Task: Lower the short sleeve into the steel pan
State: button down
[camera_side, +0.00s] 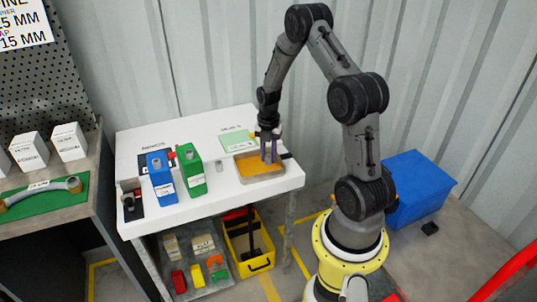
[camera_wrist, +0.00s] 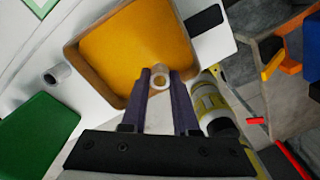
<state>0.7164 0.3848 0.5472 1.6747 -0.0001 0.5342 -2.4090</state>
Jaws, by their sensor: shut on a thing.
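The steel pan (camera_side: 262,180) sits at the right end of the white bench and holds an orange-yellow layer. The sleeve appears over the pan's near edge in that view. Its height above the orange layer cannot be told. In the side view the fingers hide it.
A blue block (camera_side: 161,175) and a green block (camera_side: 191,170) stand left of the pan. A green-and-white card (camera_side: 238,140) lies behind it. A small pale cylinder (camera_wrist: 57,73) is beside the pan. A yellow bin (camera_side: 248,245) is below the bench.

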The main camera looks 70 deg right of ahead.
aim_at(269, 163)
jog(key=shift+f, duration=2.05)
dwell(1.0)
jog(key=c, duration=0.6)
grip_release()
jog(key=shift+r, duration=0.15)
